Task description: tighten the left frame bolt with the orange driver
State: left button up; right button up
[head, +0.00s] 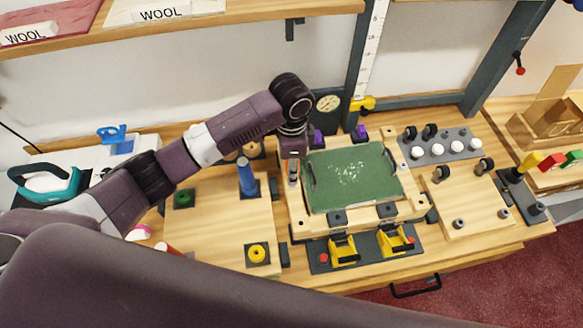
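My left gripper (292,180) points down at the left edge of a wooden frame around a green board (352,177). Its fingers are small and partly hidden by its own body, so I cannot tell whether they are open or what is between them. The left frame bolt is not clearly seen; the gripper covers part of the frame's left side. My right gripper is not in view.
Yellow clamps (343,250) sit in front. A block with white knobs (437,149) is at right. A shelf (250,29) overhangs the back.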

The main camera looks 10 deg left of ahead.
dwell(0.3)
pick_arm(q)
jog(key=n, duration=0.8)
jog(key=shift+s+d, duration=0.1)
jog(key=n, duration=0.7)
